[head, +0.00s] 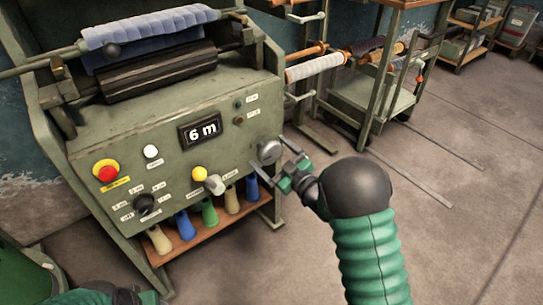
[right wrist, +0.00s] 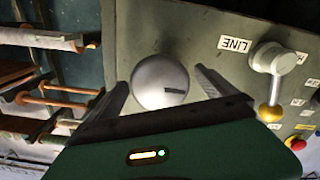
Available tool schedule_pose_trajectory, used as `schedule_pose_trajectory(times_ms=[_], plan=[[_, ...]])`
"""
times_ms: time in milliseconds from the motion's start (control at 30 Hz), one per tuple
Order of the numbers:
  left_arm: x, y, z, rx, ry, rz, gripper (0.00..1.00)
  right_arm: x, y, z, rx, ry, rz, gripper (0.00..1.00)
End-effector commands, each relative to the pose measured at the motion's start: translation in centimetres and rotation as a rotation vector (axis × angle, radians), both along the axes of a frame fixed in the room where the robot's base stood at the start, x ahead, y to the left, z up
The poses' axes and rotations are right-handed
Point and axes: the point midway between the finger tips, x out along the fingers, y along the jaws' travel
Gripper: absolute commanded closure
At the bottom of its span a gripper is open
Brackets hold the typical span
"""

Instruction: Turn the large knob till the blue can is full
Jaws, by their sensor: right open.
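A large round silver knob (head: 269,151) sits at the right of the green machine's front panel. In the right wrist view the knob (right wrist: 160,82) shows a dark index line pointing right. My right gripper (head: 271,156) is open at the knob. In the right wrist view its fingers (right wrist: 163,80) stand on either side of it, with narrow gaps showing. A display (head: 200,131) on the panel reads "6 m". I see no blue can. My left gripper is out of view; part of my left arm shows at the bottom left.
Coloured spools (head: 209,212) stand on a shelf below. A blue roll (head: 150,30) lies on top.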

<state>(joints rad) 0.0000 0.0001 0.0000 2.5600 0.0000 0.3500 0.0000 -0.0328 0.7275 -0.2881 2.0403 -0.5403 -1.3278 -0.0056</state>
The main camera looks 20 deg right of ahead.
Motion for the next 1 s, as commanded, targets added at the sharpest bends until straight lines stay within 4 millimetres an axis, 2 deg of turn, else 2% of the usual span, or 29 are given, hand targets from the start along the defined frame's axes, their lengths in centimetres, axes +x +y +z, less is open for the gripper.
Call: schedule_pose_trajectory(times_ms=[67,500,767,1000], plan=[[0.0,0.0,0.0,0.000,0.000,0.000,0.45,0.0,0.0,0.0,0.000,0.000,0.000,0.08],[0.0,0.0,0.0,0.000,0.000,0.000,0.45,-0.1,0.0,-0.1,0.000,0.001,0.000,0.66],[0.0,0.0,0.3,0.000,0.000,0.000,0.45,-0.1,-0.1,0.0,0.020,0.009,-0.001,0.67],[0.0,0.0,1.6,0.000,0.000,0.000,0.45,-0.1,-0.1,0.1,0.120,0.048,-0.002,0.67]])
